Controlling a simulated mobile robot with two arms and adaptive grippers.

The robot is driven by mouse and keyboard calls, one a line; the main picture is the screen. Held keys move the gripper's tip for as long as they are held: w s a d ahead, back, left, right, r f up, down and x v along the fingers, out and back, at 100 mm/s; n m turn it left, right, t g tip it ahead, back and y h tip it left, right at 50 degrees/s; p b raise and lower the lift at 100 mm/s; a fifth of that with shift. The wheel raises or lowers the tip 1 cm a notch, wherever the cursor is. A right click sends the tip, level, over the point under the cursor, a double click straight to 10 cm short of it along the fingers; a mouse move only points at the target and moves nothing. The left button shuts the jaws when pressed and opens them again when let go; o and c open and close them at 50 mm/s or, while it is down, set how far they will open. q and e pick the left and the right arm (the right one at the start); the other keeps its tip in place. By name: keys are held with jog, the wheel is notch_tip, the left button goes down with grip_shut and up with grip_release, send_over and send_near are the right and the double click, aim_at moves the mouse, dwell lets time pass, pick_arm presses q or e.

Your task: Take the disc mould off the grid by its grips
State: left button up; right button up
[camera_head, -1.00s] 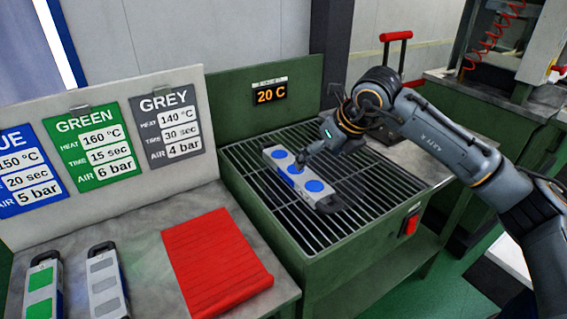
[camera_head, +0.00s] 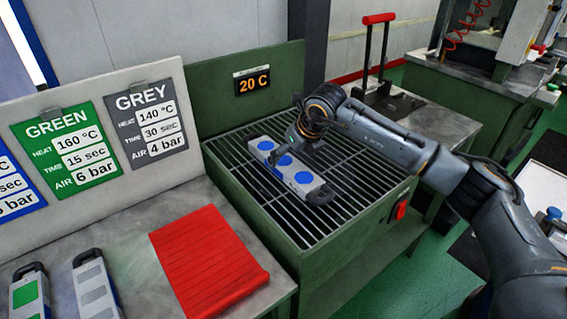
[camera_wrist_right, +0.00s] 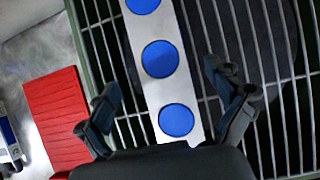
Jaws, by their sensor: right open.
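The disc mould (camera_head: 284,162), a light grey bar with blue discs, lies on the metal grid (camera_head: 350,188). My right gripper (camera_head: 290,150) is above the mould's far part. In the right wrist view, the mould (camera_wrist_right: 151,95) runs between the spread fingers of my right gripper (camera_wrist_right: 165,100), with gaps at both sides. The gripper is open and holds nothing. My left gripper is not in view.
Two more moulds, one green (camera_head: 27,297) and one grey (camera_head: 95,290), lie on the bench at left beside a red mat (camera_head: 208,262). Signs stand on a panel (camera_head: 45,215) behind. A display (camera_head: 253,80) reads 20 C. A red switch (camera_head: 399,210) is on the grid's green housing.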

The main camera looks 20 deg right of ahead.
aim_at(285, 161)
jog(key=x, duration=0.4)
jog(key=shift+w+r, duration=0.1)
jog(key=shift+w, duration=0.05)
jog(key=shift+d, duration=0.1)
jog(key=c, duration=1.7)
jog(key=shift+r, duration=0.2)
jog(key=shift+c, duration=1)
